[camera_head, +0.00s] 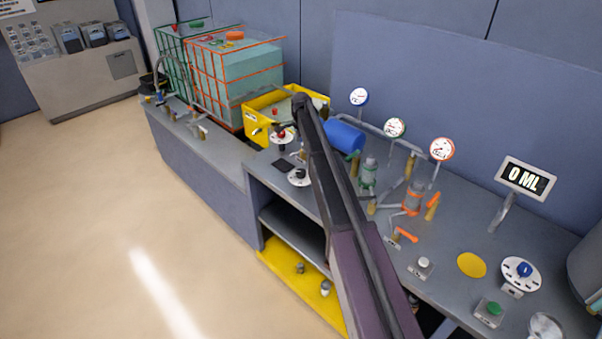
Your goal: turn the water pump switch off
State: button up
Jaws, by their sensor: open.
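No label that I can read marks the water pump switch. Two round white dial plates stand on the bench left of my arm: one with a red knob (281,134) and one with a black knob (299,175). A third dial with a blue knob (522,270) is at the right end of the bench. I cannot tell which is the water pump switch, or how the knobs are set. My dark arm reaches up across the middle of the bench, its far end just right of the two left dials. My gripper cannot be made out.
A blue cylinder (344,135), gauges and pipes stand right of my arm. A yellow tub (257,128) and caged tanks (210,85) are behind left. A display (526,179) reads 0 ML. Buttons, including a green one (494,308), line the front right. The left floor is clear.

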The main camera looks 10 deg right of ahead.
aim_at(301, 171)
jog(key=shift+f+b, duration=6.7)
jog(key=shift+f, duration=0.1)
jog(key=c, duration=1.1)
